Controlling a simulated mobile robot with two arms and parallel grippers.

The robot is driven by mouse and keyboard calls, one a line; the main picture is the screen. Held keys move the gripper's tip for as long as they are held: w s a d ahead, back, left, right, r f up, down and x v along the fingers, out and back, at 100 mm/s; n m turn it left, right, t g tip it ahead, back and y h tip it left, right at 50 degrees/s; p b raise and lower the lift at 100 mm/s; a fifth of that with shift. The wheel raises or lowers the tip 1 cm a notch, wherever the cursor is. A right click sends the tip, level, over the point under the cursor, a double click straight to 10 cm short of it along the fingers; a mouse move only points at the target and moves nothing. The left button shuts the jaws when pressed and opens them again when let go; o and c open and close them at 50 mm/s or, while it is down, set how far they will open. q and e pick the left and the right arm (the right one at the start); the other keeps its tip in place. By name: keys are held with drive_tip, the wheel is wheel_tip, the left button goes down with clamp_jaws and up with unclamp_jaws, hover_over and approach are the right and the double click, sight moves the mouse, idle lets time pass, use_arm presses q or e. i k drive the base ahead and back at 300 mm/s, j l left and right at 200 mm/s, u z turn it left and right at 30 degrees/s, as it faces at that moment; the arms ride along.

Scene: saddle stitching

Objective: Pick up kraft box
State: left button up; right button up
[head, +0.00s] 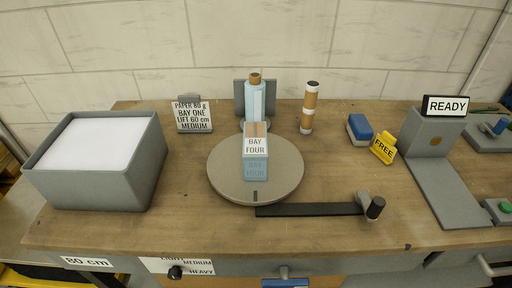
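No kraft box can be clearly made out. A small brown patch (256,128) shows just above a white "BAY FOUR" label (256,147); I cannot tell whether it is part of a box. The label is on a pale blue block (256,170) on a round grey turntable (224,179). A light blue upright item (254,98) with a brown top stands behind it. Neither of my grippers is in view.
A grey bin of white paper (150,180) stands at left on the wooden table (340,222). A black bar with a knob (310,210) lies in front of the turntable. A brown-and-white cylinder (309,107), blue block (360,128), yellow "FREE" tag (383,148) and grey "READY" station (433,140) stand rightward.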

sight(254, 126)
drive_tip(key=k+l, duration=0.2)
drive_tip(key=l, duration=0.2)
drive_tip(key=k+l+u, duration=0.15)
drive_tip(key=l, duration=0.25)
drive_tip(key=k+l, duration=0.2)
drive_tip(key=l, duration=0.15)
drive_tip(key=u, duration=0.05)
